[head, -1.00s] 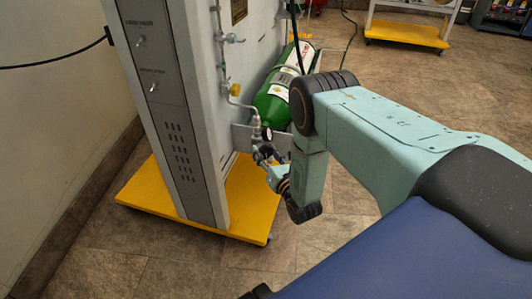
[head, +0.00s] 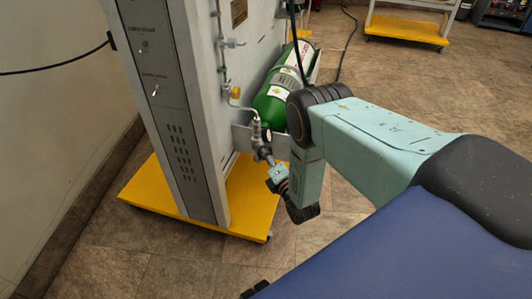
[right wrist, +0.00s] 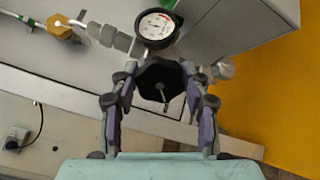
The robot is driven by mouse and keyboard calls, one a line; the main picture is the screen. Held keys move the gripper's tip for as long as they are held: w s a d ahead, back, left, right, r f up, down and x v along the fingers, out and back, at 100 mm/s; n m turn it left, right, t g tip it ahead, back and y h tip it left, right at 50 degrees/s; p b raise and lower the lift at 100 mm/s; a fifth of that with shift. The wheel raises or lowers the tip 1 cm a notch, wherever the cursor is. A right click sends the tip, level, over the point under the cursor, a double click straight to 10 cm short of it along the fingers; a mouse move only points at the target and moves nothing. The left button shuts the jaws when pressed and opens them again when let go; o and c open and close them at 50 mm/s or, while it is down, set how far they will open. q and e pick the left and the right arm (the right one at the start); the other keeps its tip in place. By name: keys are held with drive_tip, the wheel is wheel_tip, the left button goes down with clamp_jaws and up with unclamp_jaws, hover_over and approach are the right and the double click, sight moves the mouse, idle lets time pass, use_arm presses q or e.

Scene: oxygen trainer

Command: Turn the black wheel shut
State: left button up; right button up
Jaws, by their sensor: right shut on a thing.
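The black wheel (right wrist: 158,82) is a dark lobed knob, seen face-on in the right wrist view below a round white pressure gauge (right wrist: 157,27). My right gripper (right wrist: 160,92) has one finger on each side of the wheel and is shut on it. In the head view my right gripper (head: 267,158) is small and partly hidden, just below the valve fittings by the green cylinder (head: 274,103). The wheel cannot be made out clearly there. My left gripper is not in view.
The grey panel cabinet (head: 180,100) stands on a yellow wheeled base (head: 250,207) close to my right gripper. A brass fitting (right wrist: 60,27) and pipe lie beside the gauge. Tiled floor (head: 375,70) is open behind my arm.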

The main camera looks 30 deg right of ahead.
drive_tip(key=m, duration=0.3)
drive_tip(key=shift+m, duration=0.3)
drive_tip(key=m, duration=0.3)
drive_tip(key=shift+f+m+p, duration=0.1)
drive_tip(key=shift+m+p, duration=0.2)
drive_tip(key=m, duration=0.3)
drive_tip(key=shift+m, duration=0.4)
drive_tip(key=m, duration=0.9)
drive_tip(key=shift+m+b, duration=0.3)
drive_tip(key=shift+m, duration=0.1)
drive_tip(key=m, duration=0.4)
drive_tip(key=shift+a+m, duration=0.1)
drive_tip(key=shift+m, duration=0.3)
drive_tip(key=o, duration=1.2)
drive_tip(key=shift+c, duration=0.2)
